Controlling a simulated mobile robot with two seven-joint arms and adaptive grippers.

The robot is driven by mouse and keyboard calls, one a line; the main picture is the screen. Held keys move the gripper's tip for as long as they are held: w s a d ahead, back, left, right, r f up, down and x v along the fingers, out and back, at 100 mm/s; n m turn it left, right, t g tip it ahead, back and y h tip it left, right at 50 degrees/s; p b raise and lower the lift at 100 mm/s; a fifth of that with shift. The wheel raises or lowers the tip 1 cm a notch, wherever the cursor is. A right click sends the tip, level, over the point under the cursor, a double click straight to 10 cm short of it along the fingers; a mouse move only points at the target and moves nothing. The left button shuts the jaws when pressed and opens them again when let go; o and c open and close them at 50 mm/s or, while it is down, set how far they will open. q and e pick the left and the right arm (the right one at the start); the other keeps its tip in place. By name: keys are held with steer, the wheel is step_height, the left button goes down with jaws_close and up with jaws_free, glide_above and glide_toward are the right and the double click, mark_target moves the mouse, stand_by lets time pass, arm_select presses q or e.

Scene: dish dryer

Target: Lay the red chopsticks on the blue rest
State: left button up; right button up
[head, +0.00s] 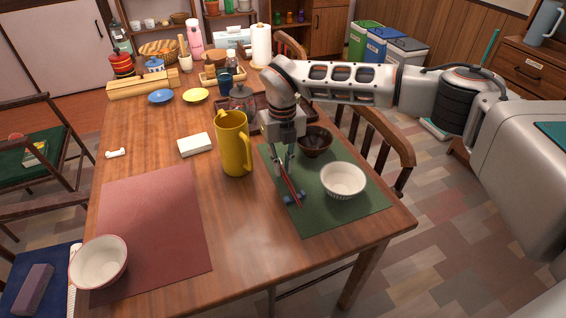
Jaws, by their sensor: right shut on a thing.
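The red chopsticks (292,188) are in my right gripper (284,172), whose fingers are shut on them over the green placemat. Their near ends cross above the middle of the blue rest (289,198), a small bone-shaped piece on the placemat. I cannot tell whether the chopsticks touch the rest or are still a little above it. The fingers hide part of the chopsticks' far ends. My left gripper is not in view.
A white bowl (342,180) and a dark bowl (315,142) stand right of the gripper on the green placemat (335,215). A tall yellow pitcher (233,145) stands close on the left. The red placemat (165,225) is mostly bare. A white rest (116,153) lies far left.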

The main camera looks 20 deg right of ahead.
steer(key=shift+f, duration=0.15)
steer(key=o, duration=0.8)
steer(key=shift+c, duration=0.2)
step_height(320, 180, up, 7)
steer(key=shift+w+f+p, duration=0.1)
steer(key=shift+p, duration=0.5)
step_height(320, 180, up, 6)
steer(key=f+p, duration=0.1)
glide_above(283, 171)
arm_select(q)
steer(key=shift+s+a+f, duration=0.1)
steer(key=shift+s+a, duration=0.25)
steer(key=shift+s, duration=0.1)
arm_select(e)
steer(key=shift+r, duration=0.7)
